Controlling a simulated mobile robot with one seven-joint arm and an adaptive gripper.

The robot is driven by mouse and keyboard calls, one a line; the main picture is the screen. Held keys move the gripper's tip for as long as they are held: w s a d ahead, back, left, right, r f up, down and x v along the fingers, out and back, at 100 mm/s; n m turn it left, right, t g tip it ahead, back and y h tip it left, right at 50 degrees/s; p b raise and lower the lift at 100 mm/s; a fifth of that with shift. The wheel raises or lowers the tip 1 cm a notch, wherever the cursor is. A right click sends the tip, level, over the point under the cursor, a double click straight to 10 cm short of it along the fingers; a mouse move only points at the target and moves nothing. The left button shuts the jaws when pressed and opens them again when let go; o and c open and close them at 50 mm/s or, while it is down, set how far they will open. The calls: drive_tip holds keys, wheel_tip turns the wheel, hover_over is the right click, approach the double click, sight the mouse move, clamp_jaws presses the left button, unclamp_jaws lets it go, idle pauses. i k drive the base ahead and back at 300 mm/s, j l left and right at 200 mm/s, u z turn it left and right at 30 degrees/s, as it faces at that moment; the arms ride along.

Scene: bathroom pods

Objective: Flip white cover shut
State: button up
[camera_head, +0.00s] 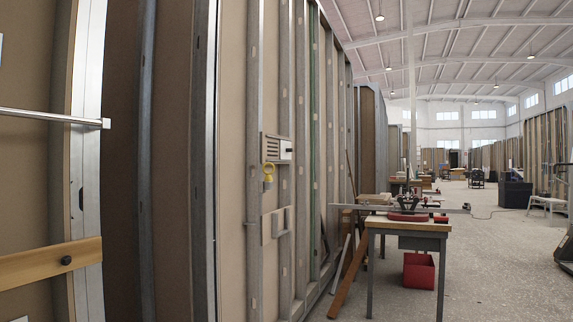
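I cannot make out a white cover in the head view. My gripper is not in view. A small pale slatted box (277,149) is mounted on the wall studs near the middle, but I cannot tell whether it has a cover.
A metal rail (50,118) and a wooden board (45,264) cross the left side, near a metal-edged frame (88,170). A studded wall panel (232,190) fills the middle. A workbench (405,228) with tools stands right, a red bin (419,270) beneath it. Open floor (495,250) lies further right.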

sight(285, 149)
drive_tip(key=i+l+z, duration=0.3)
drive_tip(key=i, duration=0.3)
drive_tip(key=i+z, duration=0.35)
drive_tip(key=i, duration=1.75)
drive_tip(key=i+u, duration=0.15)
drive_tip(key=i, duration=0.3)
drive_tip(key=i+l+u, duration=0.1)
drive_tip(key=i, duration=0.4)
drive_tip(key=i+l+u, duration=0.15)
drive_tip(key=i, duration=0.3)
drive_tip(key=i+l+u, duration=0.85)
drive_tip(key=i, duration=0.15)
